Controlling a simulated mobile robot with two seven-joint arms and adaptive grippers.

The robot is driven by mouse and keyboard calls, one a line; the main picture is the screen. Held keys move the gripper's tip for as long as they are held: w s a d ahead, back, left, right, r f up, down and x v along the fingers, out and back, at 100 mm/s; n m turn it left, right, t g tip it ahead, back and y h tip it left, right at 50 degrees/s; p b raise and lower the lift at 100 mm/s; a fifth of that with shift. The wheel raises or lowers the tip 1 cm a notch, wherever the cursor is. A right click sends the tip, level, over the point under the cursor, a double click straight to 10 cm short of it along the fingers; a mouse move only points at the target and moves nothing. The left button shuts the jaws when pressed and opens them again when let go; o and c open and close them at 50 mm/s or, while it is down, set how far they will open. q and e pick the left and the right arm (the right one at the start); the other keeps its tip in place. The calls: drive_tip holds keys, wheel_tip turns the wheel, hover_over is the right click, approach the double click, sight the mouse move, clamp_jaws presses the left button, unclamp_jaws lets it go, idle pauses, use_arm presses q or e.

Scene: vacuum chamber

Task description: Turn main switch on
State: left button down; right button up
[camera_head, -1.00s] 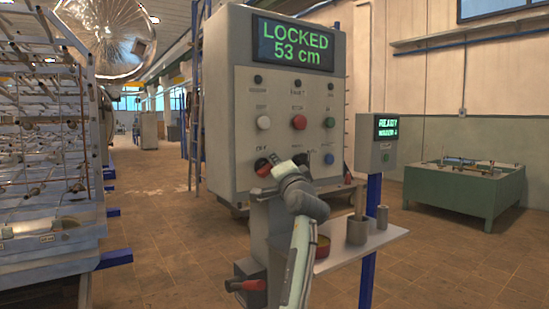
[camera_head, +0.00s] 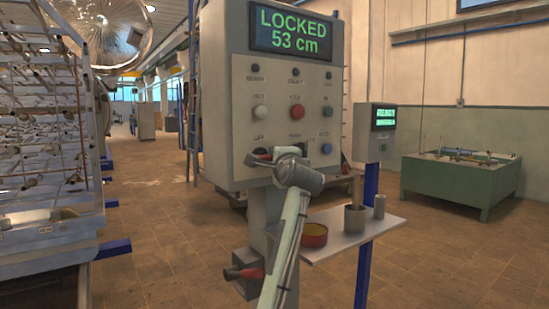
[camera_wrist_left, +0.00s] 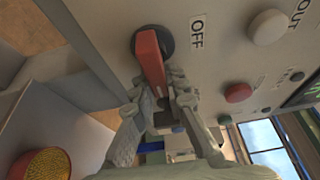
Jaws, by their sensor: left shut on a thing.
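The main switch (camera_head: 261,157) is a red handle on a round black base at the lower left of the grey control panel (camera_head: 245,110). In the left wrist view the red handle (camera_wrist_left: 151,58) stands out from the panel beside the label OFF. My left gripper (camera_wrist_left: 165,90) is shut on the outer end of this handle, with a finger on each side. In the head view the left gripper (camera_head: 277,158) is at the switch, and my wrist partly hides the panel's lower edge. My right gripper is not in view.
The panel's screen (camera_head: 291,30) reads LOCKED 53 cm. Coloured buttons, including a red one (camera_head: 296,112), sit above the switch.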

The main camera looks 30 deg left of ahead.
use_arm(q)
drive_tip(key=shift+f, duration=0.15)
drive_tip(key=c, duration=1.5)
unclamp_jaws()
drive_tip(key=shift+c, duration=0.2)
drive_tip(key=v, duration=1.2)
drive_tip(key=shift+r, duration=0.2)
drive_tip(key=shift+f, duration=0.1)
